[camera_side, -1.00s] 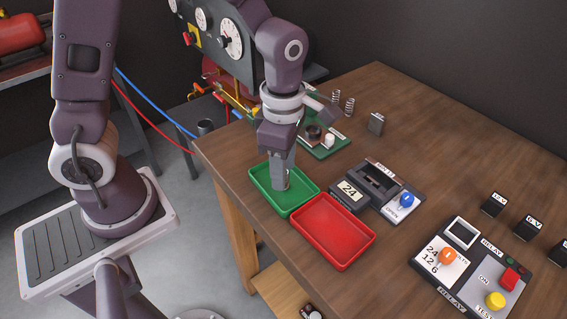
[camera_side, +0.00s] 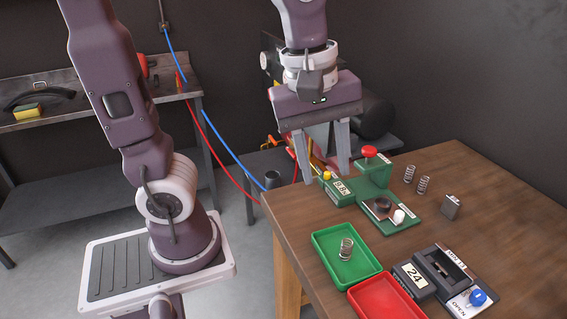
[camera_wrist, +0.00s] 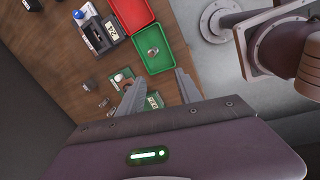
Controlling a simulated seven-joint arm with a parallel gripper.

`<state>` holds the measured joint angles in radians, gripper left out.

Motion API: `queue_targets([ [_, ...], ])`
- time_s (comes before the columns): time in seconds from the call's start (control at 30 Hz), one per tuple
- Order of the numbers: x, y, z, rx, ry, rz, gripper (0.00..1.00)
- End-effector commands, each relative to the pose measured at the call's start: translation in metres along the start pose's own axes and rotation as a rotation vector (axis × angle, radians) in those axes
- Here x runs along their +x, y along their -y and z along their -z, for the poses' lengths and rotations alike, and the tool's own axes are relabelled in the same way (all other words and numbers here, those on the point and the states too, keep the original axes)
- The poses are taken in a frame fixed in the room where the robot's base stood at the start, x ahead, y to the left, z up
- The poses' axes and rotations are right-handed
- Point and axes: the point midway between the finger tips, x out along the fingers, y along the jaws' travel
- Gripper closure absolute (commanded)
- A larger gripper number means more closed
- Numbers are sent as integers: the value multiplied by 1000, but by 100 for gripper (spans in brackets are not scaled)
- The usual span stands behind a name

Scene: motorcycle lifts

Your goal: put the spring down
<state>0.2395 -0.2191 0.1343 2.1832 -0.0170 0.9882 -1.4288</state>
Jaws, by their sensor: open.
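A coiled metal spring (camera_side: 346,248) stands in the green tray (camera_side: 364,265), near its middle, with nothing holding it. It also shows in the wrist view (camera_wrist: 153,51), inside the green tray (camera_wrist: 163,66). My gripper (camera_side: 325,178) is open and empty, with its fingers spread wide. It hangs above and behind the green tray in the side view, clear of the spring. In the wrist view both fingers (camera_wrist: 159,76) point toward the tray with a gap between them.
A red tray (camera_side: 388,300) adjoins the green one. A black unit marked 24 (camera_side: 415,278) is to its right. A green device with a red knob (camera_side: 370,153) stands behind. Two more springs (camera_side: 416,180) and a small metal block (camera_side: 450,207) stand further right.

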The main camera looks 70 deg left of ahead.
Motion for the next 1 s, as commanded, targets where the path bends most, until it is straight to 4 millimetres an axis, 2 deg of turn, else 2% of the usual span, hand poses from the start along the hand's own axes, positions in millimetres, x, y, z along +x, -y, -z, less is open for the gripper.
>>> queue_targets([
  [0.03, -10, 16, 3, 205, -16, -57, 59],
  [0.1, -18, 37, 5, 536, -68, -119, 59],
  [0.2, -22, 61, 6, 928, -170, -162, 59],
  [0.33, -21, 78, 7, 1235, -274, -163, 59],
  [0.47, -20, 83, 7, 1334, -305, -154, 59],
  [1.0, -20, 82, 7, 1336, -304, -154, 59],
])
